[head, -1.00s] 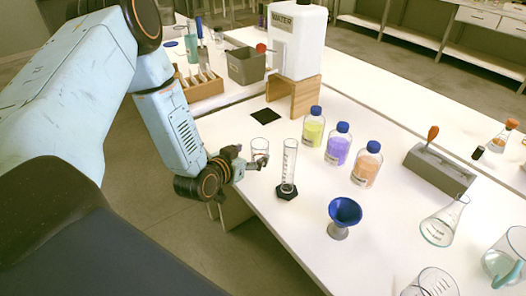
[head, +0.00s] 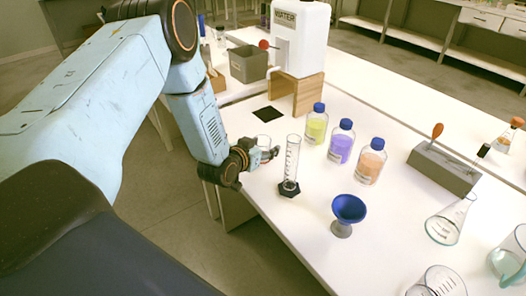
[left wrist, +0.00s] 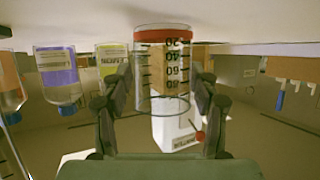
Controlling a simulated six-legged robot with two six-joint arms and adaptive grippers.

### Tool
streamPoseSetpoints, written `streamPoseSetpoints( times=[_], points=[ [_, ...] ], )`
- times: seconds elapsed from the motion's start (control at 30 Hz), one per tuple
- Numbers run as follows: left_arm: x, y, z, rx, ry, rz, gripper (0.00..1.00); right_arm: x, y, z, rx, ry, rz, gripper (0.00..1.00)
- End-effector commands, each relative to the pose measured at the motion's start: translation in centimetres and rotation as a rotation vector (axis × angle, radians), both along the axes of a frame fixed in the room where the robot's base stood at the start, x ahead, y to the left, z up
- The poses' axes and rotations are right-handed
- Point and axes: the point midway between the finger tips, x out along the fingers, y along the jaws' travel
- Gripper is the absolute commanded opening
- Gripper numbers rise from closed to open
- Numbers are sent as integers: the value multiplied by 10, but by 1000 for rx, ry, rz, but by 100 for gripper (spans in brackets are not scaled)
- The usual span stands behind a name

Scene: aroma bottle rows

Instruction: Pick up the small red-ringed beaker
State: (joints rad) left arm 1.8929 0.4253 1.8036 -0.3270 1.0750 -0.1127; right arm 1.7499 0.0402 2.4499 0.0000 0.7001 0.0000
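The small clear beaker (head: 262,141) stands near the left edge of the white table in the head view, partly hidden by my left gripper (head: 268,156). In the left wrist view, which is upside down, the beaker (left wrist: 165,85) fills the middle, with a red ring at the table end and dark scale marks. My left gripper (left wrist: 163,92) is open, with its fingers on either side of the beaker. The fingers are close to the glass; contact is not clear. My right gripper is not in view.
A graduated cylinder (head: 291,165) stands just right of the beaker. Yellow (head: 316,128), purple (head: 341,146) and orange (head: 370,165) bottles stand farther right. A blue funnel (head: 348,208) is nearer. A black square (head: 268,115) lies behind the beaker.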

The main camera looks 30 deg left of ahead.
Motion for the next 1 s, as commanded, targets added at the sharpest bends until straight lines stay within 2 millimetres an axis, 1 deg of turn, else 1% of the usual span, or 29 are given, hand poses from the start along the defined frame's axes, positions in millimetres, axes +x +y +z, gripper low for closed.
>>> streamPoseSetpoints(
  times=[0.03, 0.07, 0.5, 0.77, 0.87, 1.0],
  points=[
    [0, 0, 0, 0, 0, 0, 53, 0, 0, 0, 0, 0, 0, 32],
    [0, 0, 0, 0, 0, 0, 51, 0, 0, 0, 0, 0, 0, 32],
    [-1, 0, -1, 0, 1, 0, 14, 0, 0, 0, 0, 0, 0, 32],
    [0, 0, 3, -1, 0, 1, 14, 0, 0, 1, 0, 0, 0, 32],
    [0, 1, 16, -1, -1, 3, 14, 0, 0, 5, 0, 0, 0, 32],
    [0, 0, 45, -2, -4, 2, 14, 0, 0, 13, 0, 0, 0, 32]
  ],
)
